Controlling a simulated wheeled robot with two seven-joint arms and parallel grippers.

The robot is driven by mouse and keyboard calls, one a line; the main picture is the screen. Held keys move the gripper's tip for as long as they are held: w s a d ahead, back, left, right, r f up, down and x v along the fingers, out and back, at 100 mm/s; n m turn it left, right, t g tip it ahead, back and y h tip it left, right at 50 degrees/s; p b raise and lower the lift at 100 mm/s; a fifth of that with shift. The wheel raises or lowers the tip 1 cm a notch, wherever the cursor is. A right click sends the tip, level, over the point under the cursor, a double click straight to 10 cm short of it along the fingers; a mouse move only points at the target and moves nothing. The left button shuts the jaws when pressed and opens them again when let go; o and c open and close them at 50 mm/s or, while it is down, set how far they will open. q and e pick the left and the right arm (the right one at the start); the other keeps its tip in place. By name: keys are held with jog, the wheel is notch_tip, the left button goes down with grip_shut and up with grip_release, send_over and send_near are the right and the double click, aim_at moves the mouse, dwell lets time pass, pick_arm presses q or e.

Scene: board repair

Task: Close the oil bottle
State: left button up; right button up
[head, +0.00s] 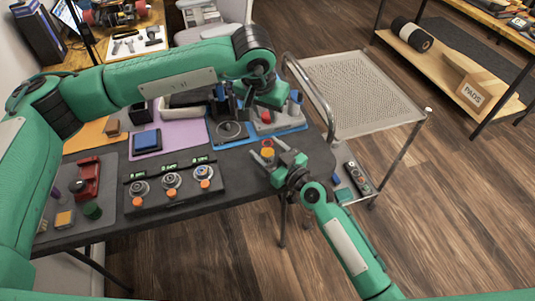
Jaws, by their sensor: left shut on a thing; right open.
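My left gripper (225,108) is over the blue mat (216,139) at the back of the dark table. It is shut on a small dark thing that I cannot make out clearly. My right gripper (266,151) is open near the table's right edge, lower in the view. A small yellow-orange round thing (267,153) shows at its fingers; I cannot tell whether they touch it. I cannot pick out the oil bottle or its cap for certain at this size.
A black panel (150,206) with several round dials and orange knobs lies at the front. A blue box (147,140) sits on the purple mat (177,135). A red tool (87,179) lies at left. A wheeled cart (362,95) stands right of the table.

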aim_at(265, 122)
jog(key=shift+c, duration=0.4)
grip_shut()
pick_arm(q)
jog(key=shift+f, duration=2.5)
jog(key=shift+f, duration=0.9)
jog(key=shift+f, duration=0.6)
